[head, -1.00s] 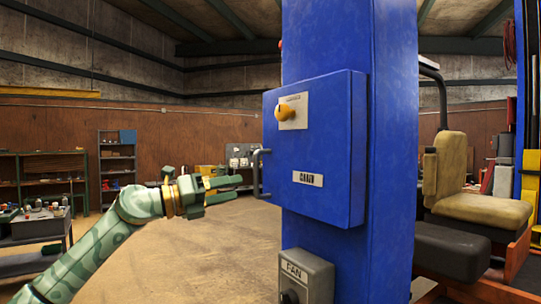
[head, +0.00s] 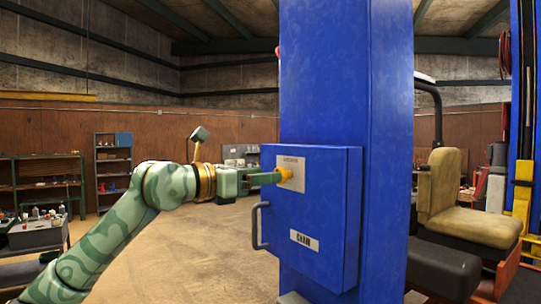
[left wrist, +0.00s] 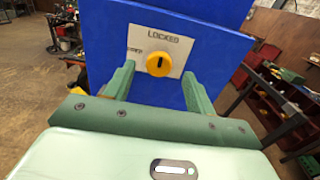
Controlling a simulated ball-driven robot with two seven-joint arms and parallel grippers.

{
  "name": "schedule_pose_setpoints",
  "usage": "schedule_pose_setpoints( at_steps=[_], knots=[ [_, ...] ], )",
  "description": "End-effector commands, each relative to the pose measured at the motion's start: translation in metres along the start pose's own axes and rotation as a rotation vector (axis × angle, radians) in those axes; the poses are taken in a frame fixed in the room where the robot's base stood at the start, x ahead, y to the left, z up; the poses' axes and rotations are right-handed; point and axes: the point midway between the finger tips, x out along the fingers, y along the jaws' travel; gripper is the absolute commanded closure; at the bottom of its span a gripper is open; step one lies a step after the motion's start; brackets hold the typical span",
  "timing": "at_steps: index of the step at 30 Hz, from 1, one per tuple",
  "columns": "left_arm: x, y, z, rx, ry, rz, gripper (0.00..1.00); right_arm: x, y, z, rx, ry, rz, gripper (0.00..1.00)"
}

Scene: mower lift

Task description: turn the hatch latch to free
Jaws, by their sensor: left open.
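The hatch latch is a round orange-yellow knob (head: 287,174) on a pale plate (head: 293,164) at the upper left of the blue hatch (head: 325,210). In the left wrist view the knob (left wrist: 158,64) sits on the plate, with "LOCKED" printed above it; smaller lettering at its left is hard to read. My left gripper (head: 281,176) is level with the knob, its fingers pointing at it. In the left wrist view the open fingers (left wrist: 157,74) stand on either side of the knob, with visible gaps. I cannot tell how deep they reach. My right gripper is not in view.
A dark bar handle (head: 259,226) sticks out from the hatch's left edge, below my left gripper. The hatch box stands on a blue column (head: 345,70). A seat (head: 445,200) is to the right.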

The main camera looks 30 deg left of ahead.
Motion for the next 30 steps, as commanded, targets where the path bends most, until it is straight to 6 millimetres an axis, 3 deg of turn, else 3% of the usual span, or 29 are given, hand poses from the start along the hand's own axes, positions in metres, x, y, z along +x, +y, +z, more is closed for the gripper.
schedule_pose_setpoints(
  at_steps=[6,16,17,21,30],
  knots=[
    [0.027,0.000,0.001,-0.002,-0.001,0.000,0.45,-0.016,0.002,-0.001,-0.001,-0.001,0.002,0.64],
    [0.031,0.000,-0.001,0.000,0.001,0.000,0.45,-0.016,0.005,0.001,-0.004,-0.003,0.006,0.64],
    [0.031,0.000,-0.001,-0.001,0.001,0.000,0.50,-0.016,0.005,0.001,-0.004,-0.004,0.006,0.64],
    [0.031,0.000,-0.001,-0.001,0.001,0.000,0.89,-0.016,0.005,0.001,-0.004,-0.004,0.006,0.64],
    [0.031,0.001,-0.002,-0.019,0.001,0.001,0.89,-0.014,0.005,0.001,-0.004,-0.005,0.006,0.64]
  ],
)
